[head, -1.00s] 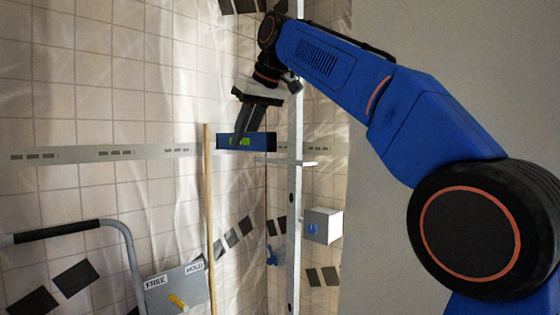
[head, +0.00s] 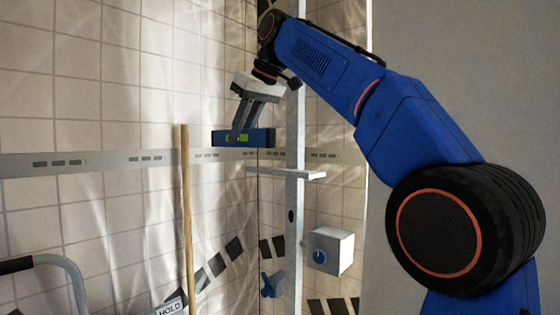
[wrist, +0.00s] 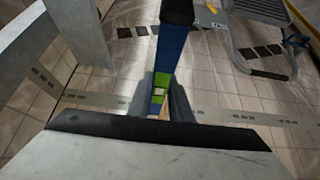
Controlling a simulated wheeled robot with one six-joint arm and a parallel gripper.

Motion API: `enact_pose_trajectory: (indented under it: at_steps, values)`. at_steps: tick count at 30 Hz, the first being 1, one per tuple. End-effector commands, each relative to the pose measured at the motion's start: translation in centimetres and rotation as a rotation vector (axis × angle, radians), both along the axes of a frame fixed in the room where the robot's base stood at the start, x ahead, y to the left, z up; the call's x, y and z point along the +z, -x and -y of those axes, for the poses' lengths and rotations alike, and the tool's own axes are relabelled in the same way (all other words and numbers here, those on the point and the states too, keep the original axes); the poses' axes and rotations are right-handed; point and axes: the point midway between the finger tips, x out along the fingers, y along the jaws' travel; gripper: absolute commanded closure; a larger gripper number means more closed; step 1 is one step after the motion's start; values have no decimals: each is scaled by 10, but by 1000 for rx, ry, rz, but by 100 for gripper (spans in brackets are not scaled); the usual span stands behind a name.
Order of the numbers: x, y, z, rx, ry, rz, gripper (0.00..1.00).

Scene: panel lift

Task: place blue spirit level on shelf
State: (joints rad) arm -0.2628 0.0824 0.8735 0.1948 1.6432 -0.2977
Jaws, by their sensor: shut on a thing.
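The blue spirit level (head: 222,138) is a dark blue bar with a green vial window. In the head view it is held roughly horizontal, above and a little left of the shelf. My gripper (head: 240,133) is shut on it near its middle. The level (wrist: 170,60) also shows in the wrist view, running away between the fingers of my gripper (wrist: 163,97). The shelf (head: 270,172) is a small pale board at the upright metal post. A gap shows between the level and the shelf.
The pale upright post (head: 294,215) stands right beside my gripper. A wooden pole (head: 187,220) stands left of the shelf. A grey box with a blue knob (head: 330,250) is below right. A curved handrail (head: 55,262) is at lower left. The tiled wall is behind.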

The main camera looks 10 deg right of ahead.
Motion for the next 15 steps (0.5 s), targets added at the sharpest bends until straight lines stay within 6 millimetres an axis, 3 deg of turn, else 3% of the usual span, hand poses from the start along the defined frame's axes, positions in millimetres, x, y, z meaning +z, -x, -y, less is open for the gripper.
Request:
enact_pose_trajectory:
  at_steps: [15]
  values:
    - [-1, -63, 86, -4, 0, -2, 100]
